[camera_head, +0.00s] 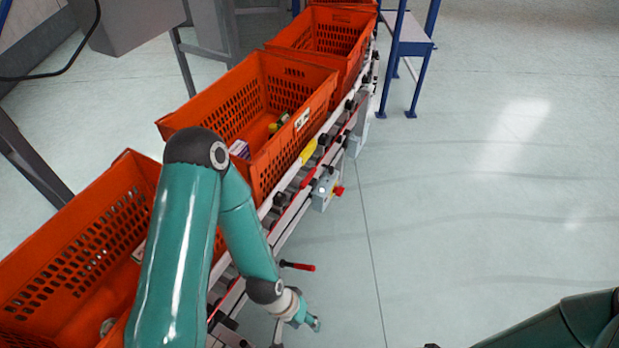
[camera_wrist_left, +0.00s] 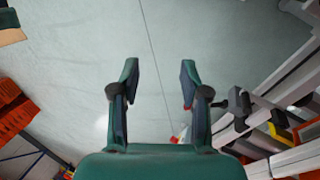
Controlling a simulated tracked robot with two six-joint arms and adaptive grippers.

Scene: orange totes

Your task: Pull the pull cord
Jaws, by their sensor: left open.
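A thin red line, which looks like the pull cord (camera_head: 291,213), runs along the side of the conveyor in the head view. A red handle (camera_head: 300,266) with a dark stem sticks out from the conveyor's side. I cannot tell if it belongs to the cord. My left gripper (camera_head: 298,328) is below this handle in the picture, beside the conveyor and apart from the handle. In the left wrist view my left gripper (camera_wrist_left: 159,70) is open, with nothing between its fingertips but floor behind. A small red bit shows by its right finger. My right gripper is not in view.
Orange totes (camera_head: 265,185) stand in a row on the conveyor (camera_head: 273,237). A grey box (camera_head: 322,190) with a red button is on its side. A blue-legged stand (camera_head: 408,45) is at the back. The floor to the right is clear.

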